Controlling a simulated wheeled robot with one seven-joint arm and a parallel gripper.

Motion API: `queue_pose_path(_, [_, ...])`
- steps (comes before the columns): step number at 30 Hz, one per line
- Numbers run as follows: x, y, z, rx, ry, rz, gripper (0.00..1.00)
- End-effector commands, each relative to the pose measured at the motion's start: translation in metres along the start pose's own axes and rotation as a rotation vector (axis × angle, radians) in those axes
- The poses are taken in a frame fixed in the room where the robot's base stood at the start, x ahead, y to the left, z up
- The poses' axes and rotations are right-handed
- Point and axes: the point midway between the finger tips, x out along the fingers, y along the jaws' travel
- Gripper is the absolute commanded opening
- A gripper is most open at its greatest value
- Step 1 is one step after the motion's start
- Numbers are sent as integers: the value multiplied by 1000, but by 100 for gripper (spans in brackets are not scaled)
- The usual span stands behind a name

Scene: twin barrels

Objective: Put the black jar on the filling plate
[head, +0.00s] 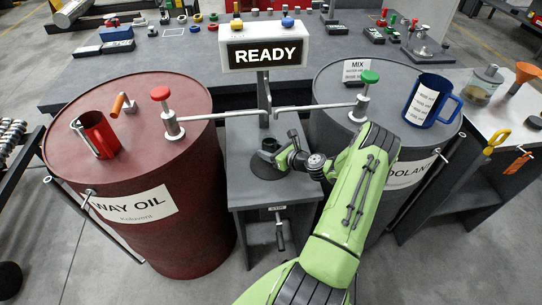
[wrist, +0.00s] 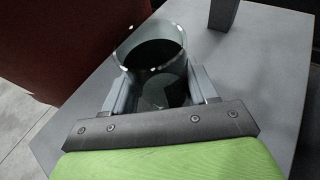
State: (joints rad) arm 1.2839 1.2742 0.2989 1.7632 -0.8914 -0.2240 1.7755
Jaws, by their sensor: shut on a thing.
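The black jar (head: 269,146) is a small dark open-topped cup over the grey stand between the two barrels. In the wrist view the jar (wrist: 155,52) looks dark and glossy, with its round mouth facing the camera. My gripper (head: 279,154) is shut on the jar, with one finger on each side of it. A dark round plate (head: 262,172) lies on the stand under the jar and gripper. I cannot tell whether the jar's base touches it.
The red barrel (head: 150,240) stands left with a red mug (head: 98,138); the grey barrel (head: 325,115) stands right with a blue mug (head: 432,100). Spouts with red (head: 160,93) and green (head: 370,77) knobs reach toward the post under the READY sign (head: 264,53).

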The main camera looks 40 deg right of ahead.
Motion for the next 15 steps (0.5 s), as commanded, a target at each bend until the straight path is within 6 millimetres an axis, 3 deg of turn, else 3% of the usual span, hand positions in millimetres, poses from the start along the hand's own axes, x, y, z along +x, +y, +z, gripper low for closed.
queue_pose_path(1, [5, 0, -19, 5, 4, 0, 25])
queue_pose_path(2, [7, 0, -22, 4, 3, 0, 25])
queue_pose_path(12, [7, 0, -25, 2, 2, 0, 25])
queue_pose_path(13, [7, 0, -25, 2, 3, 0, 59])
queue_pose_path(15, [7, 0, -25, 2, 3, 0, 70])
